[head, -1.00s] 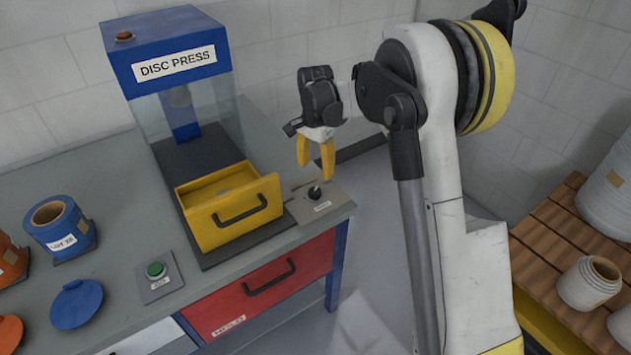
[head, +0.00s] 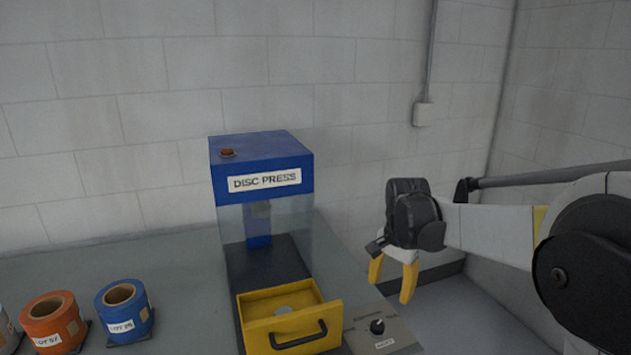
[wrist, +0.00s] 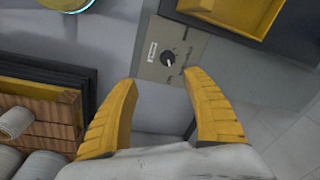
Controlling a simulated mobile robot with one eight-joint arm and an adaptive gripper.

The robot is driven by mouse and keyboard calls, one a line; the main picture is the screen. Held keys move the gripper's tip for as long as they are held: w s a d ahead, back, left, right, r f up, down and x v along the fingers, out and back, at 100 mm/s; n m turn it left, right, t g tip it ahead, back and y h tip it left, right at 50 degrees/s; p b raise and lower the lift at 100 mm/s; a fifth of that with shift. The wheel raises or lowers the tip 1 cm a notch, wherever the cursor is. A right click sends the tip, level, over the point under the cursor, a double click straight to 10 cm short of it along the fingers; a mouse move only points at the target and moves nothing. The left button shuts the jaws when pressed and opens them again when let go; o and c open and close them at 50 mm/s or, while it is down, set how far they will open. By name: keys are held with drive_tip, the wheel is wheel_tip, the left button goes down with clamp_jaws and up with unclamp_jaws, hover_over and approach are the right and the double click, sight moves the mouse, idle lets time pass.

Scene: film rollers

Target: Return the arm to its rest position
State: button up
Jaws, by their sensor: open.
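My gripper (head: 393,282) is open and empty, with its two yellow fingers pointing down. In the head view it hangs in the air to the right of the disc press (head: 262,185). In the wrist view the spread fingers (wrist: 160,112) show nothing between them but the floor and bench edge. My arm reaches in from the right side of the head view.
The press's yellow drawer (head: 290,318) is pulled out with a pale disc inside. A knob panel (head: 378,328) sits beside it. Orange (head: 52,320) and blue (head: 124,308) rollers stand on the bench at left. A wooden pallet (wrist: 38,122) shows below in the wrist view.

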drive_tip(key=s+r+n+t, duration=0.1)
drive_tip(key=s+r+n, duration=0.15)
drive_tip(key=s, duration=0.45)
drive_tip(key=s+r+n+t, duration=0.2)
drive_tip(key=s+r, duration=0.2)
drive_tip(key=s, duration=0.2)
drive_tip(key=s+f+n+t, duration=0.2)
drive_tip(key=s+n, duration=0.2)
drive_tip(key=s, duration=0.8)
drive_tip(key=shift+a+f+t, duration=0.15)
drive_tip(key=shift+f+t, duration=0.15)
drive_tip(key=shift+s+n, duration=0.1)
drive_tip(key=shift+n, duration=0.15)
